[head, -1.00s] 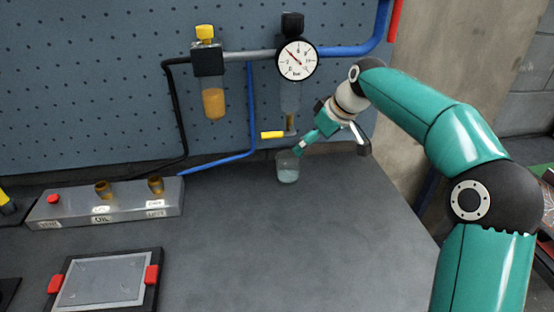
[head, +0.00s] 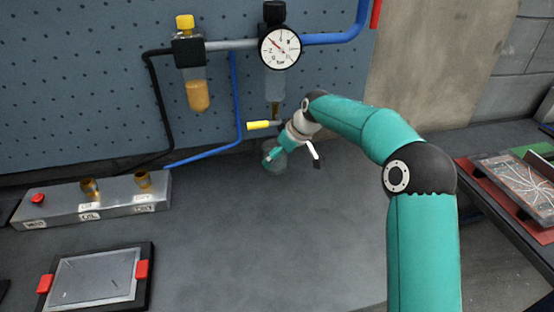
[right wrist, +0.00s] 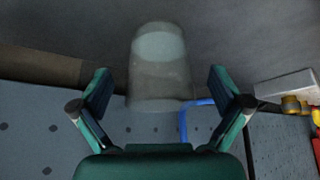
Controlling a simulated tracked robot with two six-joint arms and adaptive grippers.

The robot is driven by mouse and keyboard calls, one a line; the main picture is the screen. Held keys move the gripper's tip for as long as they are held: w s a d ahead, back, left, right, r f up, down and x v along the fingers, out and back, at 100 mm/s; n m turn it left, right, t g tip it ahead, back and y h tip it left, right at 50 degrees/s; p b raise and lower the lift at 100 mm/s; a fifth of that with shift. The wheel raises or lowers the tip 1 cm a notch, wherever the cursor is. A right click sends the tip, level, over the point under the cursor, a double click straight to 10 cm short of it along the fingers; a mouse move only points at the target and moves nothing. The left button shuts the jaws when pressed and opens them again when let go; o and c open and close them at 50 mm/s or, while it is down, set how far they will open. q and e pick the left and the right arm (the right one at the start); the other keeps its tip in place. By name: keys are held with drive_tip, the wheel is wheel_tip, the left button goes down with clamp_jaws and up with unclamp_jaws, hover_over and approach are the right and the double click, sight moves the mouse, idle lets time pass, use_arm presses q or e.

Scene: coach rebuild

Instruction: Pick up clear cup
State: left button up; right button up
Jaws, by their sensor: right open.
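The clear cup (head: 275,165) stands on the dark bench top below the gauge assembly, partly hidden by my right gripper (head: 274,155). In the right wrist view the clear cup (right wrist: 160,75) shows between the two fingers of my right gripper (right wrist: 160,88), which is spread wide. A gap shows between the cup and each finger, and the cup has a pale end at the top of that view. My left gripper is not in view.
A dial gauge (head: 279,48) and an amber bowl (head: 198,95) hang on the pegboard, with a yellow-handled valve (head: 262,125) close above the cup. A blue hose (head: 237,100) runs nearby. A metal box (head: 95,198) and framed tray (head: 95,275) lie left. The front middle bench is clear.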

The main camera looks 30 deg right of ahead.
drive_tip(key=shift+x, duration=1.95)
drive_tip(key=c, duration=1.4)
drive_tip(key=shift+o, duration=0.2)
drive_tip(key=shift+r, duration=0.1)
